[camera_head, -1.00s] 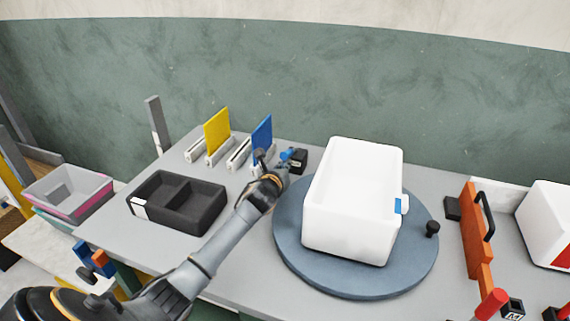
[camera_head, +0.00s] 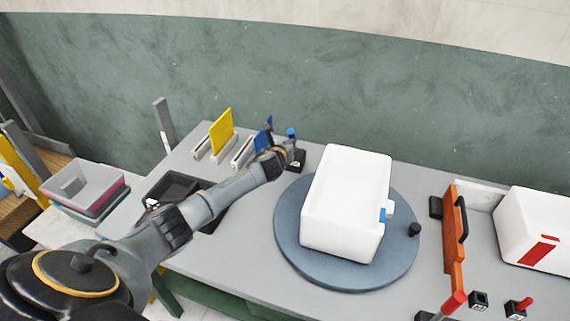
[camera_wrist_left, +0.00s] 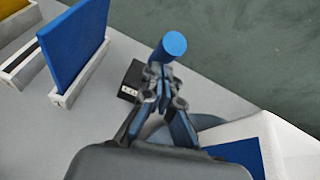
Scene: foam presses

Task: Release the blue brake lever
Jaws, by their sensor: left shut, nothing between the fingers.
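The blue brake lever (camera_head: 291,133) stands roughly upright from its small black base (camera_head: 298,160) at the back of the table, left of the round turntable. In the left wrist view its blue round end (camera_wrist_left: 173,45) shows just beyond the fingertips. My left gripper (camera_head: 272,150) is right beside the lever, at its left in the head view. In the left wrist view its fingers (camera_wrist_left: 161,82) are closed together with nothing between them. I cannot tell whether they touch the lever. The lever's lower stem is partly hidden by the fingers. My right gripper is out of view.
A white box (camera_head: 345,200) sits on the blue-grey turntable (camera_head: 290,235). Yellow (camera_head: 221,130) and blue (camera_wrist_left: 75,45) panels stand in slotted holders left of the lever. A black tray (camera_head: 170,187) is partly behind my arm. An orange bar (camera_head: 454,240) stands at the right.

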